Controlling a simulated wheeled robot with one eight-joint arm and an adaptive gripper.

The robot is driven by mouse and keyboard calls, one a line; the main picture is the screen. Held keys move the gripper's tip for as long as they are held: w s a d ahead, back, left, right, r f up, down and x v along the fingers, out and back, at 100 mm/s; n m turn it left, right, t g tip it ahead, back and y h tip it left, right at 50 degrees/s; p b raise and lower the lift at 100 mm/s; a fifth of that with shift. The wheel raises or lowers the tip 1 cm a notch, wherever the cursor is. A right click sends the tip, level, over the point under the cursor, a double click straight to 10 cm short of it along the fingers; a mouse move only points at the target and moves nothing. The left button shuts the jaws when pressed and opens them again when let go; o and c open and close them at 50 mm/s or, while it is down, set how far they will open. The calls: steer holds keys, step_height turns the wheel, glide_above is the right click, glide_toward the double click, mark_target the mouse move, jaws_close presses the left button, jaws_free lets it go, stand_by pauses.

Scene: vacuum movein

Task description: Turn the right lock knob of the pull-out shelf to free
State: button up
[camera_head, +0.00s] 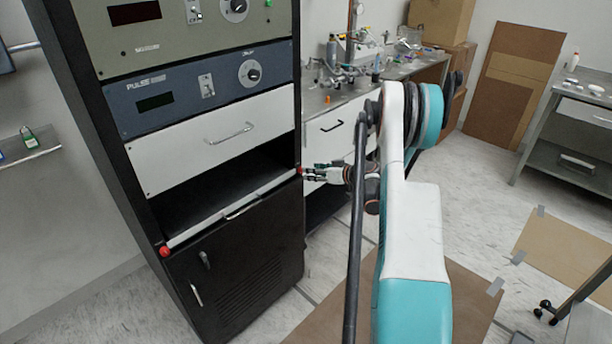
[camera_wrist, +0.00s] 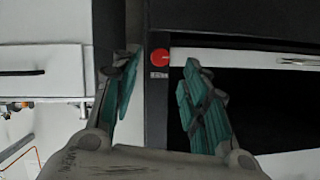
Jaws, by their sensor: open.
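The pull-out shelf (camera_head: 225,212) is a pale strip across the front of a black rack, below a dark open bay. A red right lock knob (camera_head: 300,170) sits at its right end. A red left lock knob (camera_head: 165,251) sits at its left end. My gripper (camera_head: 309,172) reaches in from the right, with its tips close to the right knob. In the wrist view the right knob (camera_wrist: 159,57) lies ahead between the two spread green fingers (camera_wrist: 160,70), with a small label beside it. The gripper is open. I cannot tell whether either finger touches the knob.
A white drawer (camera_head: 215,138) with a handle and two instrument panels are above the bay. A black cabinet door (camera_head: 240,265) is below. A cluttered workbench (camera_head: 345,92) stands behind my gripper, to the right of the rack.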

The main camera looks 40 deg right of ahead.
mark_target(301, 170)
steer(key=b+x, duration=0.1)
steer(key=x, duration=0.3)
steer(key=shift+w+f, duration=0.15)
steer(key=shift+w, duration=0.15)
jaws_close()
